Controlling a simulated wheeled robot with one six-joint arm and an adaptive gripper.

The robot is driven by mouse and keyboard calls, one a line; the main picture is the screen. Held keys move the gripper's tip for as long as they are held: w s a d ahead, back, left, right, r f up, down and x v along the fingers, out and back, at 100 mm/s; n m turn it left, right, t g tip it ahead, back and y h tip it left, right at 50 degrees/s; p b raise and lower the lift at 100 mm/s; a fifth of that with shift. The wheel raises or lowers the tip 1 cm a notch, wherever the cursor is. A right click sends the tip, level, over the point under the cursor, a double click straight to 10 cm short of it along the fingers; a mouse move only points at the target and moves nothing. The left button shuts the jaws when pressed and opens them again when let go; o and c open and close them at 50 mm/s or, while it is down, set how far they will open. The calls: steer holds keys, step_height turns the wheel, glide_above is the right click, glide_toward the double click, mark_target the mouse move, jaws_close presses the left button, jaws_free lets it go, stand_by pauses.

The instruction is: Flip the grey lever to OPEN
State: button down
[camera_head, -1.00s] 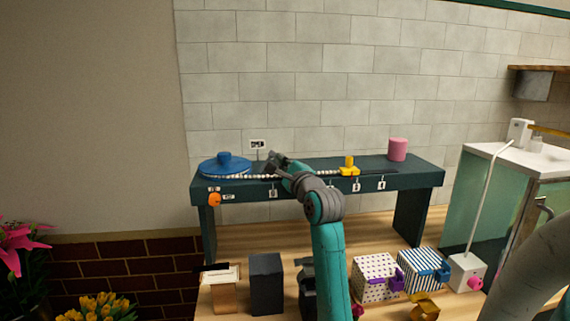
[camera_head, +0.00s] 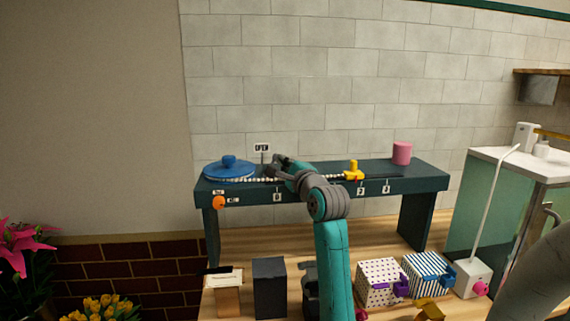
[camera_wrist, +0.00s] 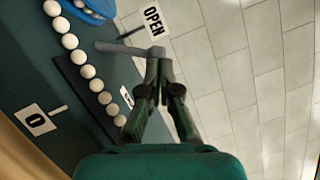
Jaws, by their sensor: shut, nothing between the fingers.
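The grey lever (camera_wrist: 118,47) shows in the wrist view as a grey bar lying across the picture at the back of the shelf, by the wall. The white OPEN label (camera_wrist: 152,20) is just above it there. My gripper (camera_wrist: 157,53) is shut and empty, its fingertips at the lever's right end; they seem to touch it, but I cannot be sure. A second label (camera_wrist: 126,97) is partly hidden behind a finger. In the head view my gripper (camera_head: 277,161) is over the shelf's back edge, below the small wall label (camera_head: 262,147), and hides the lever.
The dark green shelf (camera_head: 420,180) carries a blue round lid-like piece (camera_head: 229,168), a row of white beads (camera_wrist: 78,57), a yellow piece (camera_head: 353,172) and a pink cylinder (camera_head: 402,153). Patterned boxes (camera_head: 380,280) and a dark block (camera_head: 269,288) stand below on the wooden surface.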

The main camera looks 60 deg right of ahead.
mark_target(274, 155)
steer(key=shift+r, duration=0.1)
steer(key=shift+w+a+r+n+y, duration=0.3)
steer(key=shift+r+n, duration=0.05)
steer(key=shift+n, duration=0.4)
steer(key=shift+w+a+r+n+y, duration=0.25)
steer(key=shift+r+n+y, duration=0.05)
steer(key=shift+n, duration=0.45)
steer(key=shift+w+a+r+n+g, duration=0.25)
steer(key=shift+w+a+n+g, duration=0.2)
steer(key=shift+n, duration=0.35)
steer(key=shift+d, duration=0.1)
